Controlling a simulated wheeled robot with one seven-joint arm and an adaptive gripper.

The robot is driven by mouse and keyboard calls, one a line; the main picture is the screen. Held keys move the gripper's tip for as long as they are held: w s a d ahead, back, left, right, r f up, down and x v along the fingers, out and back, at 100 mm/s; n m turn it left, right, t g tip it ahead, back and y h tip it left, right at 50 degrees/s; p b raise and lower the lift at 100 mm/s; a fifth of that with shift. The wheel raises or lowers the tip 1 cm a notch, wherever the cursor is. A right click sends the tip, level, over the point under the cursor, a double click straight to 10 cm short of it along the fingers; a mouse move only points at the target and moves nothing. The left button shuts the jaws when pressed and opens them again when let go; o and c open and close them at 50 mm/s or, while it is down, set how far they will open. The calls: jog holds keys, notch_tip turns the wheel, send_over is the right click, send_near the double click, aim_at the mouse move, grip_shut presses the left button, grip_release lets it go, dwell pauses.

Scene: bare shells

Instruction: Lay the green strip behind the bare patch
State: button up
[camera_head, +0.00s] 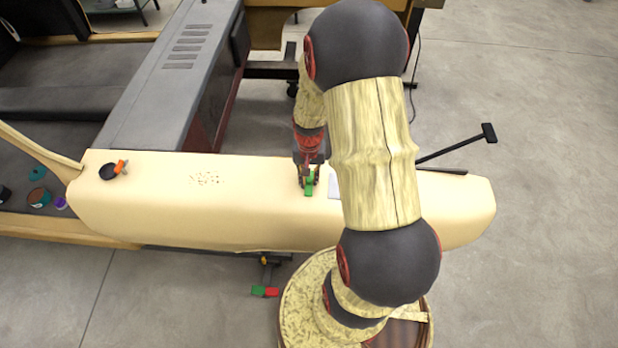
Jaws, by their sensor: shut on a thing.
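My gripper (309,176) points down over the middle of a long cream surface and is shut on the green strip (309,189). The strip is short and bright green. I cannot tell whether it touches the surface. A pale grey flat patch (334,187) lies just right of the gripper, partly hidden by my arm. A patch of small dark specks (206,179) lies on the cream surface to the left. I cannot tell for certain which of these is the bare patch.
The cream surface (250,220) has free room left of my gripper. A small black dish with an orange item (115,170) sits at its left end. A dark rod (455,150) sticks out at the right. A grey machine (180,80) stands behind. Small pots (39,197) lie far left.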

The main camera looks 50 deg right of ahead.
aim_at(309, 179)
jog(key=shift+s, duration=0.1)
jog(key=shift+f, duration=0.15)
jog(key=o, duration=0.7)
jog(key=shift+o, duration=0.2)
notch_tip(309, 179, up, 12)
jog(key=a+r+n+t, duration=0.2)
jog(key=a+r+n, duration=0.3)
jog(key=a+r, duration=0.75)
jog(key=s+a+r+n+t, duration=0.3)
jog(key=s+a+r+n, duration=0.2)
jog(key=s+a+r, duration=0.2)
jog(key=a+r, duration=0.2)
jog(key=a, duration=0.1)
jog(key=shift+s+a+t, duration=0.15)
jog(key=shift+s+t, duration=0.1)
jog(key=shift+t, duration=0.05)
